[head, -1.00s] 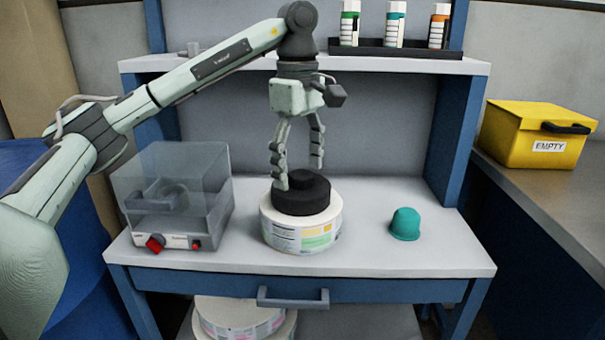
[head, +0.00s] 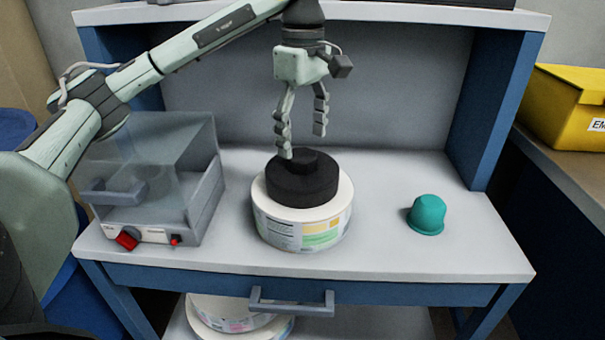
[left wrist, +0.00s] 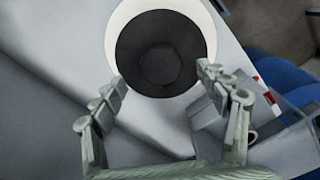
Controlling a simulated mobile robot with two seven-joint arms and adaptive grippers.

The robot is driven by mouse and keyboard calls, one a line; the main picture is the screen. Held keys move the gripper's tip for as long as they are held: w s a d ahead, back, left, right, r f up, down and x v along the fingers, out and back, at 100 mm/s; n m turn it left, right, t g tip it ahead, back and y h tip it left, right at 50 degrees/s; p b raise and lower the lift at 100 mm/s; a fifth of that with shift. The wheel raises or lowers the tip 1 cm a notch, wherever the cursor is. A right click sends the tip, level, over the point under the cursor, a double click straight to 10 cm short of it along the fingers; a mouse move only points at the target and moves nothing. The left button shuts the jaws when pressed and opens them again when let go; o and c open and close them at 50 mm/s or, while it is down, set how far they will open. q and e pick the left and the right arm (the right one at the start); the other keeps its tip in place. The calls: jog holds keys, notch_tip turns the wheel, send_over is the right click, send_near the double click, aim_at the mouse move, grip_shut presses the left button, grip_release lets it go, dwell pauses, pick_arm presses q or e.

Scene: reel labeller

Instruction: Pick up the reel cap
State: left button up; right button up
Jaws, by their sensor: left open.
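The reel cap (head: 302,182) is a black disc with a raised round knob on top. It sits on a white label reel (head: 302,229) with coloured print, in the middle of the bench. My left gripper (head: 303,146) points down just above and behind the cap, open and empty. In the left wrist view the cap (left wrist: 161,53) lies beyond the spread fingers (left wrist: 160,78), with the white reel showing around it as a ring. My right gripper is in neither view.
A clear-lidded machine (head: 160,185) with red knobs stands left of the reel. A teal dome (head: 428,213) stands to the right. A shelf (head: 400,17) spans above. More reels (head: 235,313) lie under the drawer. The bench between reel and dome is clear.

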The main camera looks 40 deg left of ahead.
aim_at(302, 154)
pick_arm(q)
notch_tip(302, 154, down, 3)
jog(key=shift+s+f, duration=0.1)
jog(key=shift+f, duration=0.05)
jog(key=shift+c, duration=0.2)
jog(key=c, duration=1.3)
jog(key=shift+c, duration=0.2)
